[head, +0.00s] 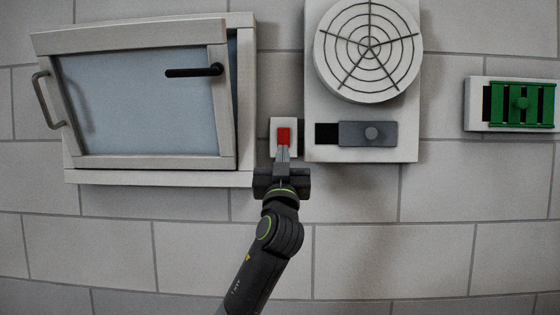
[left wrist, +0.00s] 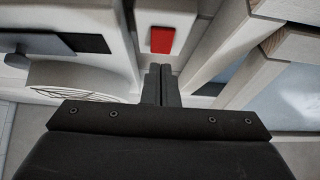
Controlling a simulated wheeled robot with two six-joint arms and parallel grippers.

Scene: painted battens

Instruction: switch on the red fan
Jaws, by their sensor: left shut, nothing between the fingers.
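A red rocker switch (head: 284,135) sits on a small white plate (head: 275,124) on the wall, between the window and the fan panel. It also shows in the left wrist view (left wrist: 162,40). The fan (head: 369,50) is a pale round housing with a dark wire guard; its body is not red. My left gripper (head: 283,151) is shut and empty, its fingertips just below the red switch in the head view. In the left wrist view its closed fingers (left wrist: 160,72) point at the plate. I cannot tell whether they touch the switch. My right gripper is not in view.
A white-framed window (head: 140,100) with a dark handle (head: 195,71) stands partly open at left. The fan's panel (head: 408,151) has a grey sliding cover with a knob (head: 371,133). A green slatted vent (head: 520,104) is at far right. The wall below is bare.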

